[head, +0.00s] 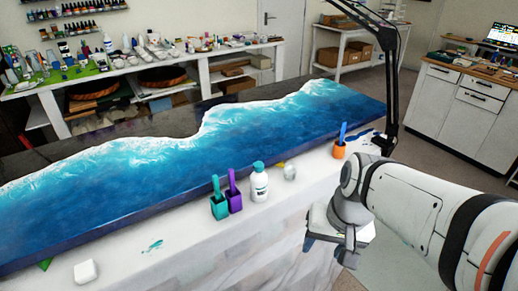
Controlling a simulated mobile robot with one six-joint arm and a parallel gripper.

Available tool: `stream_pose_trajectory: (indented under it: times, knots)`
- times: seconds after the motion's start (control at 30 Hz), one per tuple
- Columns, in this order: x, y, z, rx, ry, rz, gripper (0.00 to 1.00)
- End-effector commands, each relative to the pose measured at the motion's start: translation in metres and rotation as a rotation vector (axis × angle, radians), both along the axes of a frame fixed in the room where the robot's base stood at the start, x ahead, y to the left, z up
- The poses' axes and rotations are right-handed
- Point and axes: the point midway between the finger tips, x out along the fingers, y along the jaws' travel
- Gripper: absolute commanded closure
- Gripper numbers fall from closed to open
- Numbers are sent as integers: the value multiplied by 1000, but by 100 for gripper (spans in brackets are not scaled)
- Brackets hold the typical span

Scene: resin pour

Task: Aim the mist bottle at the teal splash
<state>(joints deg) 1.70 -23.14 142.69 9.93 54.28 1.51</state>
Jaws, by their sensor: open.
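A small teal splash (152,246) lies on the white ledge in front of the blue resin panel, at the lower left. A white bottle with a teal cap (259,186) stands upright on the ledge near the middle; it looks like the mist bottle, though its nozzle is too small to make out. My gripper (330,250) is open and empty, to the right of the bottle and nearer to me, beside the front edge of the ledge. It is apart from the bottle and far from the splash.
A teal cup (219,207) and a purple cup (234,200), each with a tool, stand just left of the bottle. A small clear item (290,172) and an orange cup (340,151) stand to its right. A white block (86,271) lies left of the splash. A black lamp arm (392,90) rises at the right.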

Motion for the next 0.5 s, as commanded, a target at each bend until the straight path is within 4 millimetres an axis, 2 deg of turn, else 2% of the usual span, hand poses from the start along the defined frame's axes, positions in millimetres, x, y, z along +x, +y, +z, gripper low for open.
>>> stream_pose_trajectory:
  times: [0.17,0.27,0.4,0.5]
  knots:
    - [12,53,-11,348,277,-281,50]
    - [31,83,-9,567,433,-468,50]
    - [75,109,0,874,625,-742,50]
    - [116,112,3,1087,733,-934,50]
